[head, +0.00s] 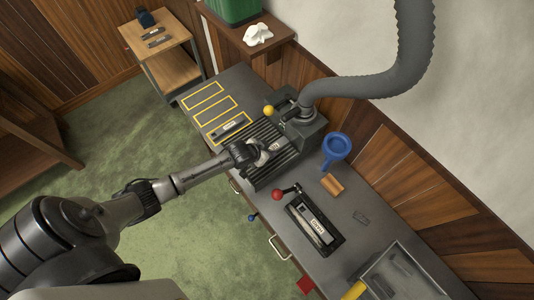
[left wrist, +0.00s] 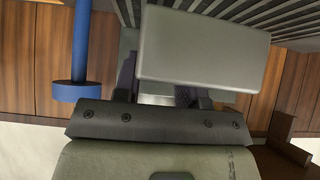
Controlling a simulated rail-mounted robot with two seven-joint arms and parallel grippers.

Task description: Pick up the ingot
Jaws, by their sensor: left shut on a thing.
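My left gripper (head: 264,153) reaches over the ribbed dark bed of the machine on the bench. It is shut on a plain grey block, the ingot (left wrist: 203,46), which fills the upper middle of the left wrist view in front of the fingers. In the head view only a small pale part of the ingot (head: 277,145) shows by the fingertips. The ribbed bed (head: 287,170) lies around and below it; I cannot tell whether the ingot touches it. My right gripper is not in view.
A blue ring-shaped tool (head: 336,146) and a brown block (head: 332,185) stand right of the machine. A red-knobbed lever (head: 278,194) and a black tray with a labelled bar (head: 318,226) are nearer. A grey hose (head: 380,75) hangs above. Yellow outlines (head: 203,94) mark the bench's far end.

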